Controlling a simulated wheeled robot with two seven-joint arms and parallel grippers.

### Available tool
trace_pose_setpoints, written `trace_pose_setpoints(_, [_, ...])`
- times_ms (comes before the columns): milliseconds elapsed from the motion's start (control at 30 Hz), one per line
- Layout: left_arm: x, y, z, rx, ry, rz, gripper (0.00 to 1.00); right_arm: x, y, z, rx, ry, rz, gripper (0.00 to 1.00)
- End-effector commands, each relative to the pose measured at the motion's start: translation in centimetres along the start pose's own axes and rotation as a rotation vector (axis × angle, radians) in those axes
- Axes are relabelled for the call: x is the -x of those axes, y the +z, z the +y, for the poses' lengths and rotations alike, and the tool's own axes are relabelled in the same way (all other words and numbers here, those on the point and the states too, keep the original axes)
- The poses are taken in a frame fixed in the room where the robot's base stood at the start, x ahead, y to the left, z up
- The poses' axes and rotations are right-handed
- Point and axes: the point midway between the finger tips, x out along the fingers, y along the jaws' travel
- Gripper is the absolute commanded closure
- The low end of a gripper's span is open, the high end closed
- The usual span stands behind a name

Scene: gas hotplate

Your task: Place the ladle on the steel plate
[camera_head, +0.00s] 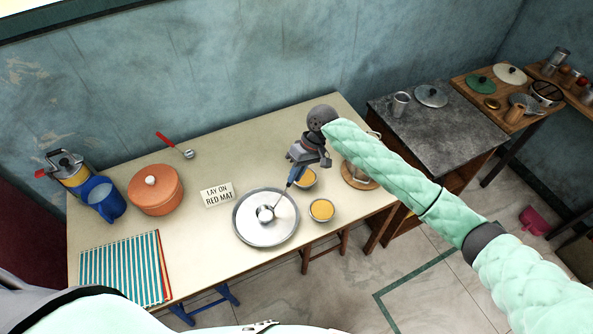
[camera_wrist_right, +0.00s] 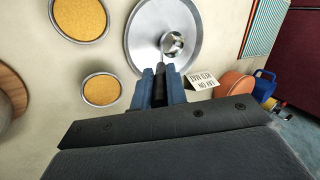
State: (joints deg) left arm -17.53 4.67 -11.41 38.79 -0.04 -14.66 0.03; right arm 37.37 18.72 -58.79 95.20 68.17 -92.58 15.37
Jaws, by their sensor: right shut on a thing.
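A ladle with a round steel bowl (camera_head: 266,213) and a thin handle is in my right gripper (camera_head: 291,182). My right gripper is shut on the handle, and its blue fingers (camera_wrist_right: 162,88) hide the held part. The bowl is over the middle of the round steel plate (camera_head: 246,234), tilted. I cannot tell whether it touches the plate. In the right wrist view the ladle bowl (camera_wrist_right: 172,43) also shows over the plate (camera_wrist_right: 143,35). A second ladle with a red handle (camera_head: 175,146) lies at the back of the table. My left gripper is not in view.
Two bowls of yellow food (camera_head: 321,210) (camera_head: 306,178) stand right of the plate. A sign (camera_head: 217,195) reading "LAY ON RED MAT", an orange pot (camera_head: 155,190), a blue jug (camera_head: 103,198) and a striped mat (camera_head: 120,268) are to its left. The back middle of the table is clear.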

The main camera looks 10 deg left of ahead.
Motion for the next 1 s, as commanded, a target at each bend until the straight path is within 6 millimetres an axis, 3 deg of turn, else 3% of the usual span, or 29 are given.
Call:
trace_pose_setpoints(467, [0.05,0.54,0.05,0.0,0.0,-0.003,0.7,-0.56,0.0,0.29,0.0,0.0,0.0,1.0])
trace_pose_setpoints(500, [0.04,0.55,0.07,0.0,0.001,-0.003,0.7,-0.55,0.0,0.29,0.0,0.0,0.0,0.8])
trace_pose_setpoints(600, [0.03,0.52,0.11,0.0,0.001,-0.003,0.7,-0.54,0.0,0.29,0.0,0.0,0.0,0.64])
trace_pose_setpoints(1000, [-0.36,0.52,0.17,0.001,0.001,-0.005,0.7,0.07,-0.05,0.28,0.001,0.001,0.002,0.64])
